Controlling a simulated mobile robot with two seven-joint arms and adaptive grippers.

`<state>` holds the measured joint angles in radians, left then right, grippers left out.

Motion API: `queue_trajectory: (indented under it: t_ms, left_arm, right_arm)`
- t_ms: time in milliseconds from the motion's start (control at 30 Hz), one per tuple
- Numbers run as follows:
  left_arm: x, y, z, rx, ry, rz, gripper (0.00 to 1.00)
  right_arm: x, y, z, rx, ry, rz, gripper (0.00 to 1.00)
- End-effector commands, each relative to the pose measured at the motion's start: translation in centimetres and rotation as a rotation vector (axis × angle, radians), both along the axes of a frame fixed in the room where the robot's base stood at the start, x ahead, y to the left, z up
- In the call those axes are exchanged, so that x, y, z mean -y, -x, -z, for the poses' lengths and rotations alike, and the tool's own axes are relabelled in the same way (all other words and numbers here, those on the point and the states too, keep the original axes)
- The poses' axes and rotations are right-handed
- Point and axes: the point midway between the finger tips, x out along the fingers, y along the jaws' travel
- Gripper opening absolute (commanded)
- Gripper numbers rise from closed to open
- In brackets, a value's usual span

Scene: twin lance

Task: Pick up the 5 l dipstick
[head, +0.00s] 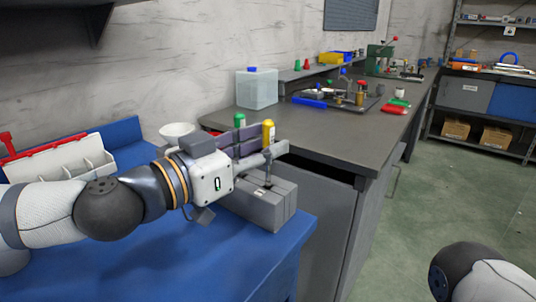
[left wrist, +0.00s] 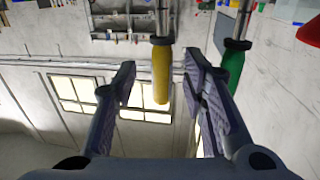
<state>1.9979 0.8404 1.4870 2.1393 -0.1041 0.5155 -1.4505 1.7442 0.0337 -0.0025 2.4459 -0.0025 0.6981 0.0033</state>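Two upright dipstick-like tools stand by my left gripper (head: 270,145), one with a yellow handle (head: 268,131) and one with a green handle (head: 239,120). I cannot read which is the 5 l one. My left gripper is open. In the left wrist view the yellow handle (left wrist: 162,75) lines up between its two fingers (left wrist: 160,85), with a gap on each side. The green handle (left wrist: 234,70) is outside the right-hand finger. In the head view the near finger hides the yellow handle's lower part. A grey box (head: 265,205) sits below the gripper. My right gripper is out of view.
The grey box is on a blue table (head: 150,265). A white funnel (head: 178,130) and a white compartment tray (head: 70,160) are behind my arm. A dark workbench (head: 335,135) holds a translucent canister (head: 257,88) and several tools. Green floor lies right.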

Motion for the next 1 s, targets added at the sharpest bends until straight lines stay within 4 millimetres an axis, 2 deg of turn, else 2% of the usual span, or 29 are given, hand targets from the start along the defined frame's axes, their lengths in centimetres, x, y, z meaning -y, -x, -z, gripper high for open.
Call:
queue_trajectory:
  t_ms: [100,333,500,833,933,1000]
  left_arm:
    - [1.0,-1.1,0.0,0.0,0.0,0.0,0.39]
    - [1.1,-1.2,0.0,0.001,-0.001,-0.001,0.39]
    - [1.1,-1.2,0.0,0.001,-0.001,-0.001,0.0]
    - [1.1,-1.2,-0.1,0.002,-0.001,-0.001,0.0]
    - [1.1,-1.1,-1.8,0.008,-0.001,0.0,0.0]
    - [1.1,-1.0,-3.9,0.016,-0.002,0.0,0.0]
  right_arm:
    - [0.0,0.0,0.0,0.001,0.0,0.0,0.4]
    - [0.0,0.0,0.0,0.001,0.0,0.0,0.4]
    - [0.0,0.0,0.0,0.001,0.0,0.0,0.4]
    - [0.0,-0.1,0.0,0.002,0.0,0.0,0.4]
    - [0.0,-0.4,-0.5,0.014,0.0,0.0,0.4]
    - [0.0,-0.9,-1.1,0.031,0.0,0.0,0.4]
